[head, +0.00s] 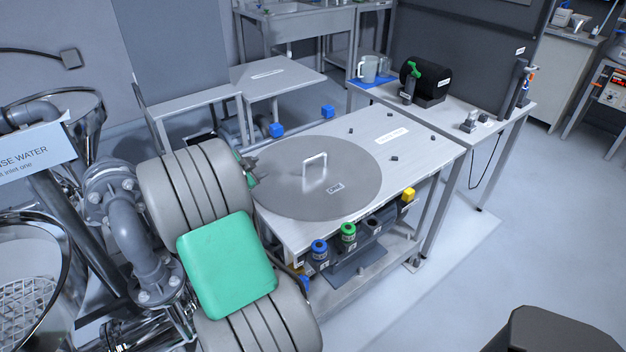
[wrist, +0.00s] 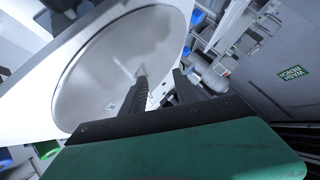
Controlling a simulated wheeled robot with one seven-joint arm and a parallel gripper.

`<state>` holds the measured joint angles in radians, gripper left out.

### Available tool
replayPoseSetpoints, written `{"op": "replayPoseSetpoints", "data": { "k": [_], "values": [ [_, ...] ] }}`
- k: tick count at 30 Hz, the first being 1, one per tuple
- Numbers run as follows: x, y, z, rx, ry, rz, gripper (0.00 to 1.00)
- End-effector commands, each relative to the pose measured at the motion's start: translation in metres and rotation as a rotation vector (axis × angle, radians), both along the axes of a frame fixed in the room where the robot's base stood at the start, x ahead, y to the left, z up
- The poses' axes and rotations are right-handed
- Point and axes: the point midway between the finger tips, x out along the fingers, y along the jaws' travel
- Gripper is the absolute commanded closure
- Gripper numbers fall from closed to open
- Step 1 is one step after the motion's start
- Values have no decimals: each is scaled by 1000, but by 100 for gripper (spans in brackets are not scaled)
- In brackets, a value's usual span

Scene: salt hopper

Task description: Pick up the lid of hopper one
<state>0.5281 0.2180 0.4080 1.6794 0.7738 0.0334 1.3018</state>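A large round grey lid (head: 290,195) with a pale upright handle (head: 314,166) and a small label lies flat on a white-topped table (head: 425,150). The label is too small to read. My gripper (head: 254,170) is at the lid's left edge in the head view, partly hidden behind my arm, apart from the handle. In the wrist view the lid (wrist: 110,75) fills the upper left. There my gripper (wrist: 161,78) shows two dark fingers spread apart, with nothing between them. One fingertip overlaps the lid's face in that view; I cannot tell whether it touches.
Below the tabletop are blue-topped (head: 319,247) and green-topped (head: 348,232) fittings. Small dark pegs sit on the tabletop's right part. A side bench (head: 455,112) holds a black cylinder (head: 427,83) and a jug (head: 368,68). Steel funnels and pipework (head: 130,225) stand left.

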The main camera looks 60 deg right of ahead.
Motion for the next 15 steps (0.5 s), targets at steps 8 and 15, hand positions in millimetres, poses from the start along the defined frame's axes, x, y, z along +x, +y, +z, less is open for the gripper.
{"op": "replayPoseSetpoints", "data": {
  "k": [8, 15],
  "values": [
    [-89, -116, -35, -314, -257, -343, 64],
    [-97, -149, -40, -322, -266, -352, 64]
  ]
}}
